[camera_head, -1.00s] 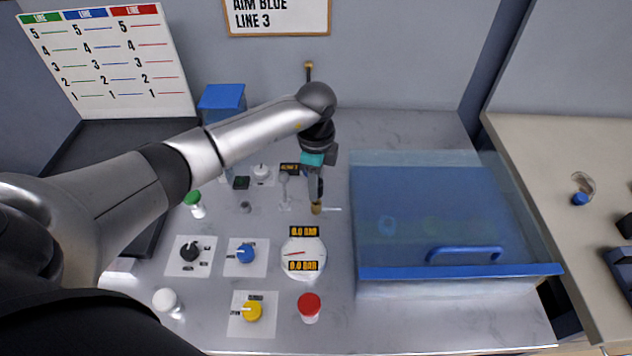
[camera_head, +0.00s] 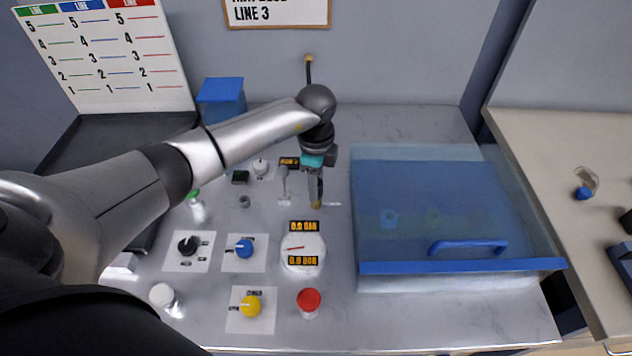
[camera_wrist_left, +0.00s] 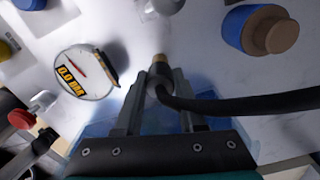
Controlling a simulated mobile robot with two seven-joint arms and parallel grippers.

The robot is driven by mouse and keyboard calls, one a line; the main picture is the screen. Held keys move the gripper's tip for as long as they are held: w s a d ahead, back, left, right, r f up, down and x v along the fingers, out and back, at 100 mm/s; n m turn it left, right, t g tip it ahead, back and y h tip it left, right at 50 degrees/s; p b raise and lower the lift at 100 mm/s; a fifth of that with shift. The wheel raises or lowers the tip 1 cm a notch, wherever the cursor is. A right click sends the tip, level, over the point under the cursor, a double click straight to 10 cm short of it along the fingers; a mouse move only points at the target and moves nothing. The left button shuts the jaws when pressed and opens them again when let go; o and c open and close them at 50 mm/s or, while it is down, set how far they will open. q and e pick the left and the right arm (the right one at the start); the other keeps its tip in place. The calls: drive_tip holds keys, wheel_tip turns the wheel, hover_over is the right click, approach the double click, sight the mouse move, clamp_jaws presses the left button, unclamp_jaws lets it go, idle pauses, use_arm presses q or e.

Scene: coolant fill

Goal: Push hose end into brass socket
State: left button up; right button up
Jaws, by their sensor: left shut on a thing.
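My left gripper (camera_head: 316,190) points down over the bench between the lever and the blue-lidded box. In the left wrist view its fingers (camera_wrist_left: 160,100) are shut on the black hose end (camera_wrist_left: 161,88). The hose (camera_wrist_left: 240,103) runs off to the right. A brass piece (camera_wrist_left: 160,64) shows at the tip of the hose end, and brass also shows below the fingers in the head view. I cannot tell whether this is the hose's own tip or the brass socket, nor whether the two touch.
The clear box with a blue lid (camera_head: 450,210) stands close right of the gripper. The round gauge (camera_head: 303,252) and the blue knob (camera_head: 244,248) are in front. A grey lever (camera_head: 284,182) is just left. A blue-topped box (camera_head: 221,98) stands behind.

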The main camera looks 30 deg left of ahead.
use_arm(q)
drive_tip(key=shift+f, duration=0.4)
drive_tip(key=o, duration=1.1)
drive_tip(key=shift+o, duration=0.2)
drive_tip(key=shift+r, duration=0.1)
wheel_tip(320, 180, up, 15)
